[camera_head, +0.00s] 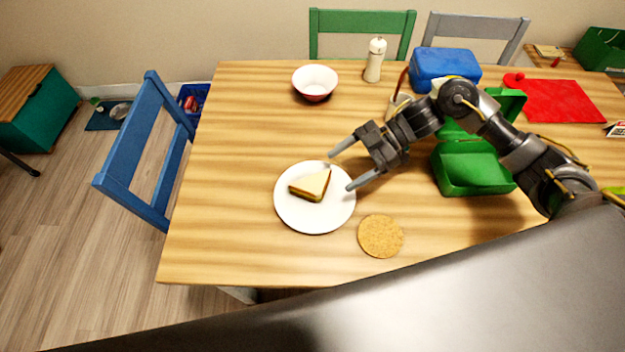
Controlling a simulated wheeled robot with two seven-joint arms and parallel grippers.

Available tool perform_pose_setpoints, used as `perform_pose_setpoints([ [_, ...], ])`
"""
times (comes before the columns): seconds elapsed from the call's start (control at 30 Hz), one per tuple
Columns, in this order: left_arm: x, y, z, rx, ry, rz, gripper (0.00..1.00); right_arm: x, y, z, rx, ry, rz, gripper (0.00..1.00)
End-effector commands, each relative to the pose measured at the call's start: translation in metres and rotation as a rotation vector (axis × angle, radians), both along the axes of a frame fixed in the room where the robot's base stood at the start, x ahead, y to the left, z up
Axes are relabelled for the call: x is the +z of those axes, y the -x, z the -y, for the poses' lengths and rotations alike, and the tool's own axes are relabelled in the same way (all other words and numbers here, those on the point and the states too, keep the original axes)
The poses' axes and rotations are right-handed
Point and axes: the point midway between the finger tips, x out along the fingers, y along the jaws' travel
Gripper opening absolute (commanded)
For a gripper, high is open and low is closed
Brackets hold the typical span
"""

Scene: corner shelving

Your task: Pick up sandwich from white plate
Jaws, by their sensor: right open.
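A triangular sandwich (312,185) with pale bread and a darker filling at its side lies on a round white plate (315,221). The plate rests on the wooden table (220,190), left of the middle of the view. My right gripper (339,171) reaches in from the right. Its two fingers are apart and empty, pointing left toward the sandwich. The fingertips appear above the plate's right edge, and the sandwich lies just left of them. I cannot tell their exact height. My left gripper is not in view.
A green open lunchbox (470,168) is under and behind my right arm. A cork coaster (380,237) lies right of the plate. A bowl (315,82), a pepper mill (375,60), a blue box (444,68) and a red mat (565,100) are farther back. The table's left side is clear.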

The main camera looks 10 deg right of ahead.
Motion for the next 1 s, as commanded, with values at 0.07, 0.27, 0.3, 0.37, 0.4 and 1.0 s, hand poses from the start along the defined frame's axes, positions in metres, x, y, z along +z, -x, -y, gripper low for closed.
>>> perform_pose_setpoints([
  [0.07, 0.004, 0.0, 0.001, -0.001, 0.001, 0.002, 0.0, -0.005, 0.003, -0.013, 0.001, -0.004, -0.002, 0.77],
  [0.27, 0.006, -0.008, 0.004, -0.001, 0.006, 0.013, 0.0, -0.016, 0.005, -0.032, 0.0, -0.002, 0.0, 0.77],
  [0.3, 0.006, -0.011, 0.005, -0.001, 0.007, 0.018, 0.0, -0.017, 0.005, -0.034, 0.0, -0.001, 0.0, 0.77],
  [0.37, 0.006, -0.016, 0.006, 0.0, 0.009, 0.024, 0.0, -0.018, 0.005, -0.034, 0.0, -0.001, 0.0, 0.77],
  [0.4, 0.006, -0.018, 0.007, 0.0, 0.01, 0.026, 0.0, -0.019, 0.005, -0.034, -0.001, -0.001, 0.0, 0.77],
  [1.0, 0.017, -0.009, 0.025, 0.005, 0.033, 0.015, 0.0, -0.044, 0.012, -0.079, -0.002, -0.001, 0.001, 0.77],
])
